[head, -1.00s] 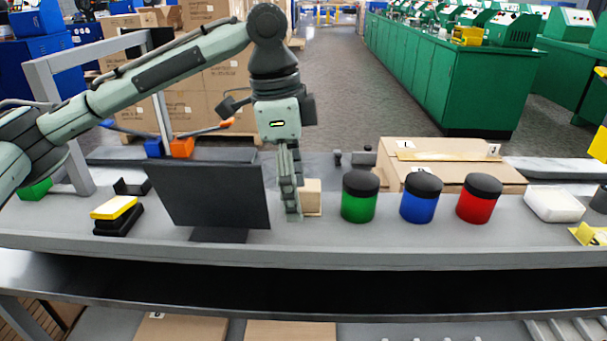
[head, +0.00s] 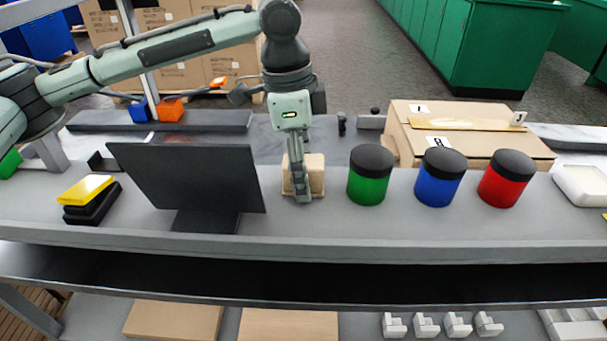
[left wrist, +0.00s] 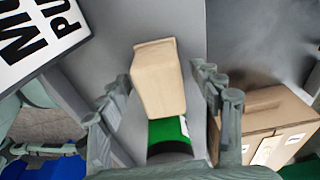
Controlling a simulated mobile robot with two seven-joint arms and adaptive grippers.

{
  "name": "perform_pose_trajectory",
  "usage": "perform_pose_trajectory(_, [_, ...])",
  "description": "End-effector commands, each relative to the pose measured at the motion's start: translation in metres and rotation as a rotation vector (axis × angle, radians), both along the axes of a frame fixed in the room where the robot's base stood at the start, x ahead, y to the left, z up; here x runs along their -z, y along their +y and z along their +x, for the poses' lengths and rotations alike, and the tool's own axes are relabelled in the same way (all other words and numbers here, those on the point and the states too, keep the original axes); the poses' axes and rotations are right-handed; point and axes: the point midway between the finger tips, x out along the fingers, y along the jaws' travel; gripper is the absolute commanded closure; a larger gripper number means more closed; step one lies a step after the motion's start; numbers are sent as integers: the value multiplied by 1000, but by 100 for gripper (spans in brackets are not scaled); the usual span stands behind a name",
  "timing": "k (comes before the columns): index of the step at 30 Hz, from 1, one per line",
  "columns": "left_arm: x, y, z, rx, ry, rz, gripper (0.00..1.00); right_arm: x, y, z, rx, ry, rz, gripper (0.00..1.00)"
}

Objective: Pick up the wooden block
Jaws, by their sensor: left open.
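The wooden block (head: 315,174) stands upright on the grey table, between the black monitor and the green jar. My left gripper (head: 300,197) is open and points down at the block, its fingers covering the block's middle in the head view. In the left wrist view the block (left wrist: 158,75) shows between the two spread fingers of the gripper (left wrist: 163,92), with gaps on both sides. I see no clear contact. My right gripper is not in view.
The black monitor (head: 185,180) stands close on the left. The green jar (head: 369,180), blue jar (head: 439,182) and red jar (head: 507,183) stand to the right. A cardboard box (head: 450,150) lies behind the jars. The table's front edge (head: 300,246) is clear.

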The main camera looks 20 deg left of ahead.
Motion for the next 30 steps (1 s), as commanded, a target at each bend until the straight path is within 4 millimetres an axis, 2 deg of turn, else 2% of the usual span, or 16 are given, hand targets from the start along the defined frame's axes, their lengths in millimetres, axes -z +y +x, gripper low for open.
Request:
perform_pose_trajectory(8, [5,-1,0,1,-1,-1,34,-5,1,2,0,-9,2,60])
perform_pose_trajectory(11, [5,-1,0,1,0,-1,44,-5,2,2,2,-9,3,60])
perform_pose_trajectory(22, [5,-1,0,1,0,-1,90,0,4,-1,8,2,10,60])
perform_pose_trajectory(30, [2,-1,0,1,-1,-1,92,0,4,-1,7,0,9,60])
